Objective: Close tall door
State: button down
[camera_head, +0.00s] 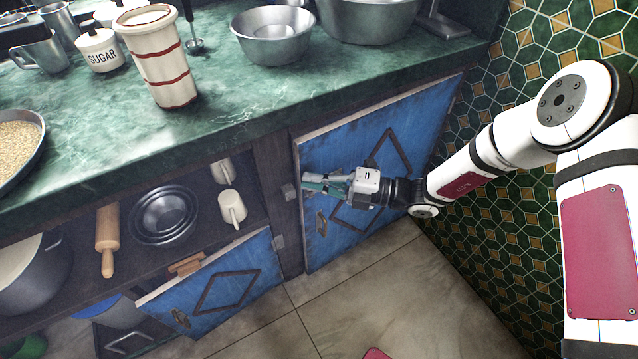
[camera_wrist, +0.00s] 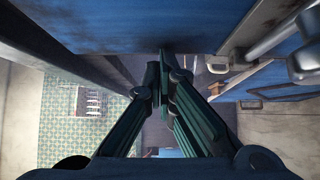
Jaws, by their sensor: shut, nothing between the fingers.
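The tall door (camera_head: 345,165) is the blue panel with a dark diamond trim at the right end of the cabinet, beside the tiled wall. Its pale top edge shows below the counter, and its small handle (camera_head: 321,223) is near its left edge. I cannot tell if it sits flush with the frame. My gripper (camera_head: 306,184) is in front of the door's left part, pointing left, near the cabinet post. The fingers are shut and empty. In the wrist view, the fingertips (camera_wrist: 164,62) meet just below a blue surface (camera_wrist: 150,25); contact is unclear.
A lower blue door (camera_head: 225,285) stands open at the left, sticking out over the floor. Open shelves hold a rolling pin (camera_head: 107,240), bowls (camera_head: 163,214) and mugs (camera_head: 232,208). The green counter (camera_head: 225,110) overhangs above. The floor (camera_head: 380,290) in front is mostly clear.

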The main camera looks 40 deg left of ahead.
jog(key=shift+m+t+y, duration=0.4)
jog(key=shift+m+t, duration=0.1)
jog(key=shift+t, duration=0.3)
jog(key=a, duration=0.2)
jog(key=w+a, duration=0.1)
jog(key=a, duration=0.1)
jog(key=shift+w+r, duration=0.15)
jog(key=shift+w, duration=0.05)
jog(key=shift+s+r, duration=0.1)
jog(key=p, duration=0.3)
send_near(307, 168)
jog(key=d, duration=0.1)
jog(key=s+d, duration=0.1)
jog(key=d, duration=0.1)
jog(key=shift+s+d+f, duration=0.3)
